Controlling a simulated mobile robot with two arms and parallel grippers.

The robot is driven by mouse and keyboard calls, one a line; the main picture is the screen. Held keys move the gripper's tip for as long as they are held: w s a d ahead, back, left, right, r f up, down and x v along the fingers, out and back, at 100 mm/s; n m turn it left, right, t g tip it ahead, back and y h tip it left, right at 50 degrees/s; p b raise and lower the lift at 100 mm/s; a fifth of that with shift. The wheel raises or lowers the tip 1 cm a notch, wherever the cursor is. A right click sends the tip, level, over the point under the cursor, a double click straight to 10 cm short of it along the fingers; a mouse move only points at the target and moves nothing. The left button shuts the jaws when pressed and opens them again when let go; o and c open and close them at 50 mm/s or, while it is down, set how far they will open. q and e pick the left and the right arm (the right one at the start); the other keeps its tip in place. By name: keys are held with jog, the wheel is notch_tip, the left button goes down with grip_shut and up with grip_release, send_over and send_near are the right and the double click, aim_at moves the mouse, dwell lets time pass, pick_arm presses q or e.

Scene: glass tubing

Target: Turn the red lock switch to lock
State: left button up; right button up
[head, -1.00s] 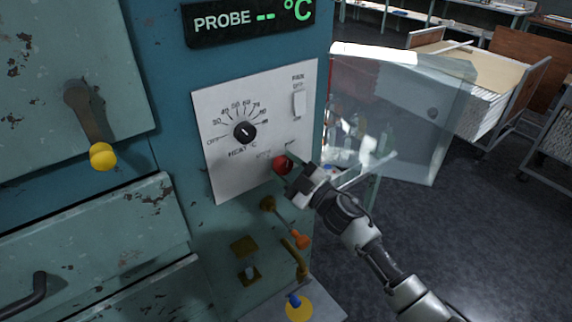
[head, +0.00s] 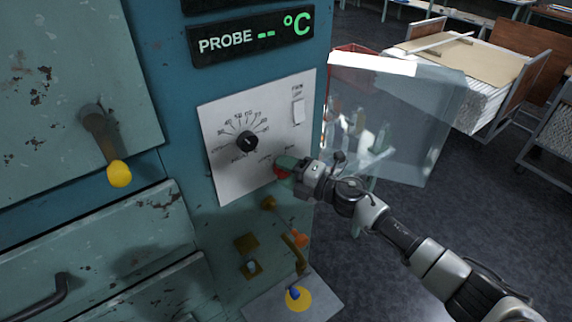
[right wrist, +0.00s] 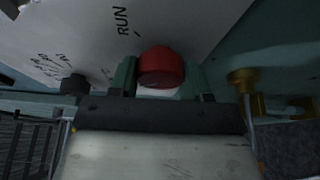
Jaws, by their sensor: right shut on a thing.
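The red lock switch (head: 280,173) is a round red knob low on the white control panel (head: 232,180), mostly hidden behind my gripper in the head view. In the right wrist view the red lock switch (right wrist: 161,65) sits between the two green fingers, with the word RUN printed on the panel near it. My right gripper (head: 287,166) is shut on the red lock switch; it also shows in the right wrist view (right wrist: 164,80). The marking for lock is not readable. My left gripper is not in view.
A black heat dial (head: 247,141) and a white rocker switch (head: 298,111) are above the red switch. A brass valve with an orange handle (head: 299,240) is below. A clear panel (head: 410,120) stands at right. A yellow-knobbed lever (head: 119,173) is at left.

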jog(key=shift+n+h+p, duration=0.3)
jog(key=shift+n+p, duration=0.2)
jog(key=shift+n, duration=0.2)
jog(key=shift+f, duration=0.1)
jog(key=o, duration=0.9)
jog(key=shift+o, duration=0.2)
jog(key=b+v, duration=0.2)
jog(key=v, duration=0.8)
jog(key=shift+s+d, duration=0.2)
jog(key=shift+d, duration=0.15)
